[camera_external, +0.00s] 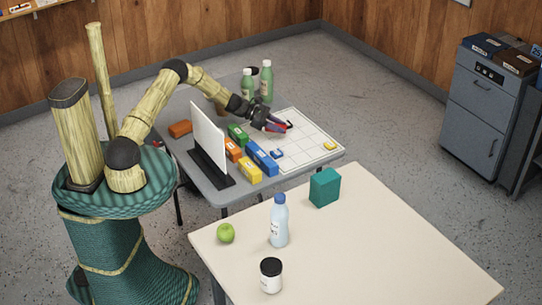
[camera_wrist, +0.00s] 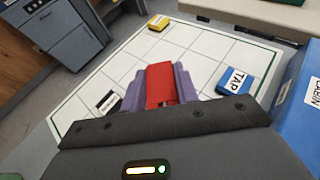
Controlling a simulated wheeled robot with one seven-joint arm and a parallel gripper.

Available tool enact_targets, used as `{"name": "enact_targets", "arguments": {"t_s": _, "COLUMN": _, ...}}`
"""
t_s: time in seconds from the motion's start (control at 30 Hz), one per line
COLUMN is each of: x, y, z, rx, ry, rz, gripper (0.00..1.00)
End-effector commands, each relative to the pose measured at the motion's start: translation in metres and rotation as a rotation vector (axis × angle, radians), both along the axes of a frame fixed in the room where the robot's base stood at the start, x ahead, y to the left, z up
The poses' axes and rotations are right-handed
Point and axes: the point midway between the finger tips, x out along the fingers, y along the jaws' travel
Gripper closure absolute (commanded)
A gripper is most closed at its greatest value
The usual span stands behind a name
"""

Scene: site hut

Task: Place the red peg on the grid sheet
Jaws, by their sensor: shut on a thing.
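The red peg (camera_wrist: 161,80) is held between the purple fingers of my gripper (camera_wrist: 158,90), which is shut on it, in the wrist view. In the external view my gripper (camera_external: 273,126) is over the far left part of the white grid sheet (camera_external: 312,140), with the red peg (camera_external: 277,128) at its tip. The grid sheet (camera_wrist: 190,42) lies beneath the peg in the wrist view. I cannot tell whether the peg touches the sheet. A yellow piece (camera_wrist: 158,22), a blue piece labelled TAP (camera_wrist: 234,79) and a dark piece with a white label (camera_wrist: 109,102) rest on the sheet.
Blue (camera_external: 262,160), yellow (camera_external: 249,171), green (camera_external: 237,134) and orange (camera_external: 233,150) blocks line the sheet's near left side. A white upright panel (camera_external: 208,135) stands beside them. Green bottles (camera_external: 266,82) stand behind. Several sheet squares are clear.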

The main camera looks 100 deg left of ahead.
Motion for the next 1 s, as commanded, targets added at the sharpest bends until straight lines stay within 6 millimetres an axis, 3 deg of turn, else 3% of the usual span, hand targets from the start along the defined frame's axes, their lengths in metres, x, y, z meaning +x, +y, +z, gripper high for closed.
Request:
{"name": "enact_targets", "arguments": {"t_s": 0.37, "x": 0.0, "y": 0.0, "z": -0.006, "rx": 0.0, "ry": 0.0, "rz": 0.0, "gripper": 0.91}}
{"name": "enact_targets", "arguments": {"t_s": 0.67, "x": 0.0, "y": 0.0, "z": -0.041, "rx": -0.001, "ry": -0.001, "rz": 0.0, "gripper": 0.91}}
{"name": "enact_targets", "arguments": {"t_s": 1.0, "x": 0.0, "y": 0.0, "z": -0.044, "rx": 0.0, "ry": -0.001, "rz": 0.0, "gripper": 0.91}}
